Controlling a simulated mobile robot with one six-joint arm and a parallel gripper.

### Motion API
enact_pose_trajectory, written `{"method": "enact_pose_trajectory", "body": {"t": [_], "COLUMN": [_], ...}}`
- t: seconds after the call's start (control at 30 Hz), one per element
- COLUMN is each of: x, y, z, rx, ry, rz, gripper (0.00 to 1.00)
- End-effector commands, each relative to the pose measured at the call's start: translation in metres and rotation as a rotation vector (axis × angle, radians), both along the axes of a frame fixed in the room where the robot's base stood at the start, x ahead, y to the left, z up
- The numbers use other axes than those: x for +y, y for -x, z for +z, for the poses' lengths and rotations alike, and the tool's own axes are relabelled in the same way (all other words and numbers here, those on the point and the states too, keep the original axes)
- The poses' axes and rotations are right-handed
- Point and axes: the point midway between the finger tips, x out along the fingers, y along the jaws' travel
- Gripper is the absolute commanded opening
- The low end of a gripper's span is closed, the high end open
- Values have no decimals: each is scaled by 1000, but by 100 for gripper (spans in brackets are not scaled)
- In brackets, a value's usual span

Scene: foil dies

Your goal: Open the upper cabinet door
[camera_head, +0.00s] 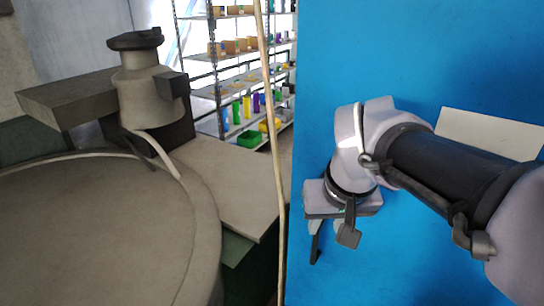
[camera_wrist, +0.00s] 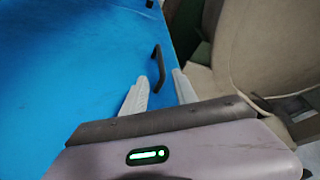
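The blue cabinet door (camera_head: 420,250) fills the right of the head view, and a blue panel (camera_wrist: 70,70) fills the left of the wrist view. A dark bar handle (camera_wrist: 159,66) stands near the panel's right edge; a dark upright bar that looks like it shows in the head view (camera_head: 315,247). My gripper (camera_wrist: 161,77) has two pale fingers set apart. In the wrist view the handle lies in the gap between the fingertips, with no clear contact. In the head view my gripper (camera_head: 324,232) is in front of the door near its left edge, partly hidden by my wrist.
A pale plate (camera_head: 490,133) is on the blue surface behind my arm. A large round beige machine (camera_head: 100,235) stands to the left. Shelves with coloured items (camera_head: 240,75) stand further back. A pale cable or pole (camera_head: 272,120) runs down beside the door's left edge.

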Motion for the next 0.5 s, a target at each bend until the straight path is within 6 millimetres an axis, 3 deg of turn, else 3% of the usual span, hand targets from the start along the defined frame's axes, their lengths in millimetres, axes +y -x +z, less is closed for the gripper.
{"method": "enact_pose_trajectory", "body": {"t": [0.03,0.2,0.5], "x": [0,0,-1], "y": [-4,-22,-44], "z": [-19,-60,-112], "rx": [6,4,3], "ry": [-1,-2,-2], "rz": [-1,-1,-1], "gripper": [34,34,34]}}
